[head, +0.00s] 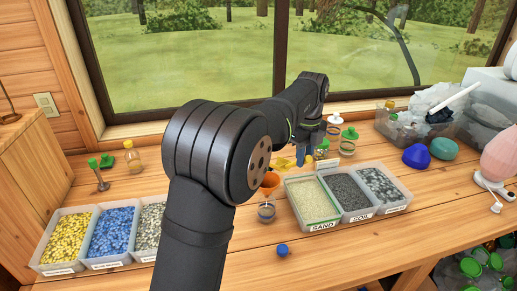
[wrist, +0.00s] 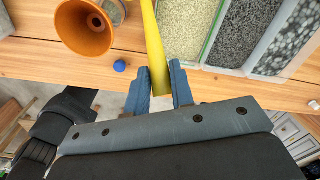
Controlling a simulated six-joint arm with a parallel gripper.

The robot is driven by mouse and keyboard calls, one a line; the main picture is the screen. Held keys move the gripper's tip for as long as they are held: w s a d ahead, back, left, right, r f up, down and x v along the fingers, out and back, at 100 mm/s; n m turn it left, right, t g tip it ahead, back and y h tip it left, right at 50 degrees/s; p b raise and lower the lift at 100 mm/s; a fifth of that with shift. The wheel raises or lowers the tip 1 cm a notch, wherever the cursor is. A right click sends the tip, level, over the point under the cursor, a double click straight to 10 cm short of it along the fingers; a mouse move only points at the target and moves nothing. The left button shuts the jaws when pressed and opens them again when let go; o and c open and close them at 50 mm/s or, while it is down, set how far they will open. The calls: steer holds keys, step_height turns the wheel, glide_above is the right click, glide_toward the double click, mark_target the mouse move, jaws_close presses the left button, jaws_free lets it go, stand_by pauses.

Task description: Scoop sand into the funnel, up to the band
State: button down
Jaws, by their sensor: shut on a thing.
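My gripper (wrist: 163,88) has its blue fingers shut on the yellow scoop's handle (wrist: 155,45); the handle runs up out of the wrist view. In the head view the gripper (head: 304,157) is behind the sand tray, with yellow parts of the scoop (head: 283,163) to its left. I cannot tell whether the scoop holds sand. The orange funnel (head: 269,183) stands in a clear jar (head: 266,212) left of the sand tray (head: 312,200). In the wrist view the funnel (wrist: 85,28) is left of the handle, and its visible inside looks empty. The jar's fill level is unclear.
Soil (head: 348,191) and pebble (head: 380,184) trays adjoin the sand tray. A blue cap (head: 282,250) lies in front of the jar. Yellow, blue and grey gravel trays (head: 108,235) stand at the left. Bottles (head: 348,142) stand behind the trays. The front table is mostly clear.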

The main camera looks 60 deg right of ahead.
steer(key=s+m, duration=0.4)
steer(key=s, duration=0.4)
steer(key=shift+w+d+f+t+h, duration=0.55)
steer(key=shift+w+d+f, duration=0.45)
steer(key=shift+f, duration=5.9)
step_height(320, 180, up, 8)
steer(key=s+a+t+h, duration=0.1)
steer(key=s+t, duration=0.1)
steer(key=shift+s+a+r, duration=0.2)
steer(key=shift+s+a, duration=0.05)
steer(key=shift+a, duration=0.1)
